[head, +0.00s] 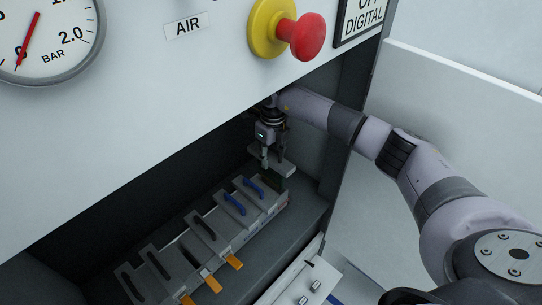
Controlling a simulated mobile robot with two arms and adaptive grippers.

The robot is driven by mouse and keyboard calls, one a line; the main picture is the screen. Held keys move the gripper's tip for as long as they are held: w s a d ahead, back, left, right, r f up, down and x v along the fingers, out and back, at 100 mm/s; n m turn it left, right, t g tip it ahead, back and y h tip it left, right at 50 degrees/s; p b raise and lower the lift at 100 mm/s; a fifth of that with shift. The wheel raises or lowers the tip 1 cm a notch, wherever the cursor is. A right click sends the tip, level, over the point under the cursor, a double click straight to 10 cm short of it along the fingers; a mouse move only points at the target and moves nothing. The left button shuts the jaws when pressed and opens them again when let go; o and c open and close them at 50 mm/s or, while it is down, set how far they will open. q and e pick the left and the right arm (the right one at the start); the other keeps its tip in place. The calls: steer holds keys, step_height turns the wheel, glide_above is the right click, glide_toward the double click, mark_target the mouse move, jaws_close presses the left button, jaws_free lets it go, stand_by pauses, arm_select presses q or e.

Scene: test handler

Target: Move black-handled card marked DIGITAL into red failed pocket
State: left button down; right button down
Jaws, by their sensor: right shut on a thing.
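My right gripper (265,160) is inside the dark opening of the machine, pointing down over the far right end of a row of cards. It is shut on a card (285,168) with a light grey top edge and a dark green board below. The card's handle is hidden by the fingers, so its colour and any marking cannot be read. The card's lower part is at the rack's far end; I cannot tell if it is seated or just above. My left gripper is not in view.
The card rack (262,222) holds cards with blue handles (235,204) and black handles (203,228). Orange tabs (234,262) stick out in front. A dark gap (189,256) shows between black-handled cards. The panel with a red emergency button (307,37) overhangs the opening.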

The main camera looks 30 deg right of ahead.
mark_target(271, 181)
steer(key=shift+f+b, duration=3.7)
steer(key=shift+f, duration=1.1)
steer(key=c, duration=1.1)
jaws_free()
steer(key=shift+o, duration=0.2)
steer(key=shift+r, duration=0.35)
step_height(271, 181, up, 7)
steer(key=shift+s+f, duration=0.15)
steer(key=shift+s+f, duration=0.1)
